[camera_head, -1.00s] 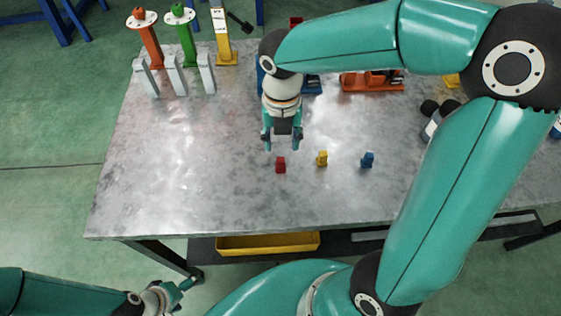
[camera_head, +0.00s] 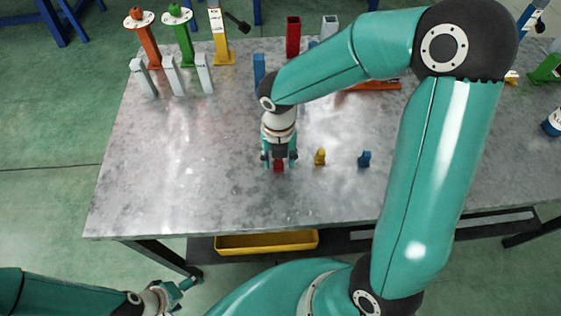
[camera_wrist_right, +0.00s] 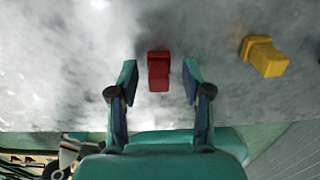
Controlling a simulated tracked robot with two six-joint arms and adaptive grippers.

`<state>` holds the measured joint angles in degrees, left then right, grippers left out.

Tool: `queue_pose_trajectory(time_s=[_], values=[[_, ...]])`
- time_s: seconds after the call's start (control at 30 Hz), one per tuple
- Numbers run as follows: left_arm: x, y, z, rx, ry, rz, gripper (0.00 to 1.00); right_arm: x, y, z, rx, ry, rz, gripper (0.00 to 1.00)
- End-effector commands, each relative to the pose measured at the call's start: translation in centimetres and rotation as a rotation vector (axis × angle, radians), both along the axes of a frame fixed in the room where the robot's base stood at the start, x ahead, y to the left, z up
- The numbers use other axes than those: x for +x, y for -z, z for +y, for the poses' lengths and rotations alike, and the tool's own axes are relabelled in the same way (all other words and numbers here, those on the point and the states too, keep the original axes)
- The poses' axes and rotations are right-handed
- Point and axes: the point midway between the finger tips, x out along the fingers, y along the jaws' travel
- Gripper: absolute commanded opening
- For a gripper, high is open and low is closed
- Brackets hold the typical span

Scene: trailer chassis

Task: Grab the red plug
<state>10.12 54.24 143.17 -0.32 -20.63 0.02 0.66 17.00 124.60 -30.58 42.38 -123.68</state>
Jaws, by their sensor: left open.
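The red plug (camera_head: 279,166) stands on the metal table, with its upper part partly hidden by my right gripper in the head view. My right gripper (camera_head: 279,163) is low over it, its two fingers apart on either side. In the right wrist view the red plug (camera_wrist_right: 159,71) lies between the open fingertips (camera_wrist_right: 160,78), with a gap on each side. My left gripper (camera_head: 180,291) is open and empty, low at the left, off the table's front edge.
A yellow plug (camera_head: 320,157) and a blue plug (camera_head: 364,158) stand to the right of the red one; the yellow plug (camera_wrist_right: 264,56) also shows in the right wrist view. Coloured stands (camera_head: 184,42) are at the back left. A yellow tray (camera_head: 267,242) sits below the table's front edge.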

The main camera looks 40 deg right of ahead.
Motion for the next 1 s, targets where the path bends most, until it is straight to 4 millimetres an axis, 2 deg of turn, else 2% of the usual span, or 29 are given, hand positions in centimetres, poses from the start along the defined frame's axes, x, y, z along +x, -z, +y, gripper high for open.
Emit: queue_pose_trajectory(time_s=[0.03, 0.27, 0.73, 0.87, 1.0], values=[[0.0, 0.0, 0.0, 0.0, 0.0, 0.0, 0.88, 0.0, 0.0, 0.0, 0.0, 0.0, 0.0, 0.41], [0.0, 0.0, 0.0, 0.0, 0.0, 0.0, 0.88, 0.0, 0.0, 0.0, 0.0, -0.001, 0.0, 0.02], [0.0, -0.1, 0.0, 0.0, 0.0, 0.0, 0.88, 0.1, -0.6, 0.0, 0.0, 0.0, -0.001, 0.02], [0.0, -0.2, 0.0, 0.0, 0.0, 0.0, 0.88, 0.1, -1.7, 0.0, -0.001, -0.001, -0.003, 0.02], [0.0, -0.3, 0.0, 0.0, 0.0, 0.0, 0.88, 0.2, -3.9, 0.0, 0.001, 0.0, -0.006, 0.02]])
